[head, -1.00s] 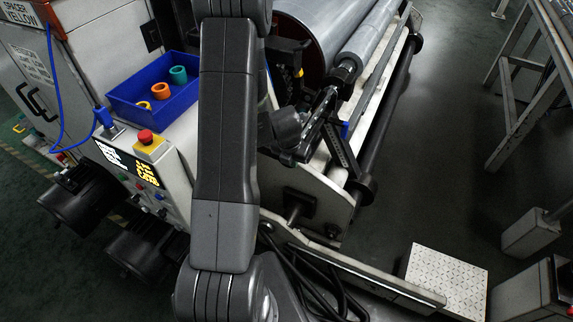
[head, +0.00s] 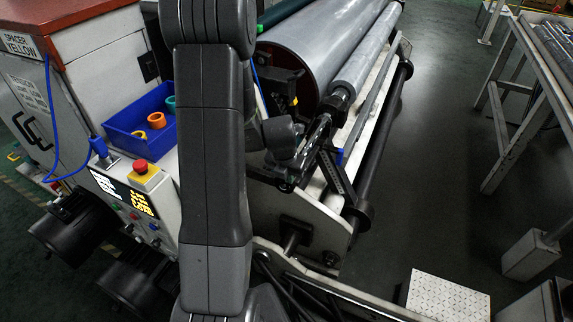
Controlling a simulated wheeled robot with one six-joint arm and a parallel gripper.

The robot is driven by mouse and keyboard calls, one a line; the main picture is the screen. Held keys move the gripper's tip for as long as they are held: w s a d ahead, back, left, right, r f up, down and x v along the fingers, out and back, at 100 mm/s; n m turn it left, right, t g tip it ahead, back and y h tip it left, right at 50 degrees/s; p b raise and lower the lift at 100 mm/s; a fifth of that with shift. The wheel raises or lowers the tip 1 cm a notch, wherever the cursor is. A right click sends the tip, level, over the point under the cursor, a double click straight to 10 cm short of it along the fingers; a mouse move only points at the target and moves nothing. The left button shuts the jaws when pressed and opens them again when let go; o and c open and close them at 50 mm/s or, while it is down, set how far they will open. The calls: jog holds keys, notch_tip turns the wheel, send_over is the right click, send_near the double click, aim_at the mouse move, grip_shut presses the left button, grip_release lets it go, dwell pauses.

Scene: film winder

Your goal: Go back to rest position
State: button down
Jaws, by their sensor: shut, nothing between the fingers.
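My dark grey arm (head: 212,150) stands upright through the left middle of the head view. Its wrist (head: 280,136) shows to the right of it, in front of the film winder's large grey roll (head: 318,58). My gripper (head: 290,180) is small and dark below the wrist, close in the picture to the winder's black bracket (head: 336,172). It is shut and holds nothing. Its fingertips are hard to make out against the dark parts, and I cannot tell whether it touches the bracket.
A blue bin (head: 130,125) with orange and teal rings sits on the machine at left, above a control panel with a red button (head: 140,167). A metal table frame (head: 515,100) stands at right. Dark floor (head: 440,190) between is clear.

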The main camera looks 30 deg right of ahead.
jog(key=v, duration=0.7)
jog(key=shift+f, duration=0.1)
jog(key=x, duration=1.3)
jog(key=shift+f, duration=0.3)
jog(key=shift+r, duration=0.1)
